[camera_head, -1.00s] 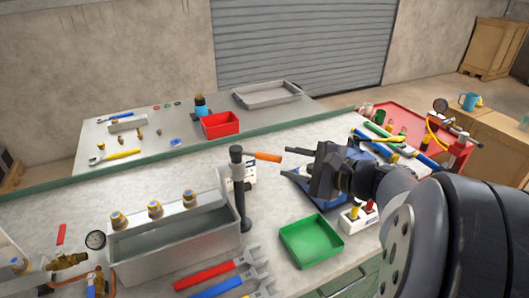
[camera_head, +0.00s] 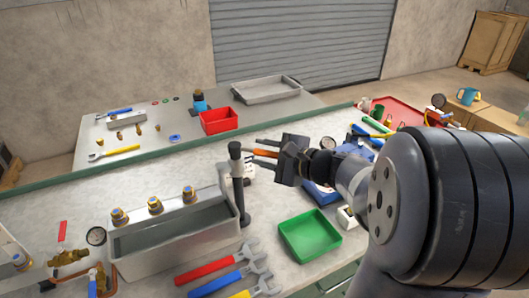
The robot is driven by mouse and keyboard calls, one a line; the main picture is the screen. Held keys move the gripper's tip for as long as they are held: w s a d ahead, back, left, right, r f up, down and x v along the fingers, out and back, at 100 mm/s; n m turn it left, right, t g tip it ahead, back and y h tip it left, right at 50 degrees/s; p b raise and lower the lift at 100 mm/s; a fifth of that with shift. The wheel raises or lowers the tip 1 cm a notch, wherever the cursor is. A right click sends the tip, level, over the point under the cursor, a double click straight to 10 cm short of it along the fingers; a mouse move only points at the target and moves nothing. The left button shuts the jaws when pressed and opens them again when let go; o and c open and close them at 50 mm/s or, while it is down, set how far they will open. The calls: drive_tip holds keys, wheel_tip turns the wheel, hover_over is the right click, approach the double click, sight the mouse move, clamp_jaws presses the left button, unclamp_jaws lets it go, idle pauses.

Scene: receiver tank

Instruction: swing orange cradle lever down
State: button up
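The orange lever (camera_head: 265,153) sticks out to the right from near the top of a dark upright post (camera_head: 238,190). The post stands at the right end of a grey tank (camera_head: 170,245). The lever looks roughly level, tilting slightly down to the right. My gripper (camera_head: 259,150) comes in from the right with its two dark fingers apart, one above the lever and one below it. The lever shows between the fingers. I cannot tell whether either finger touches it. The lever's outer end is hidden at the gripper body.
A green tray (camera_head: 310,236) sits in front of my gripper. Red, blue and yellow wrenches (camera_head: 225,276) lie at the front edge. Brass fittings (camera_head: 155,204) line the tank's back. A red bin (camera_head: 219,120) stands on the far table. Bare bench lies behind the tank.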

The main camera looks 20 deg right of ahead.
clamp_jaws()
idle(0.5)
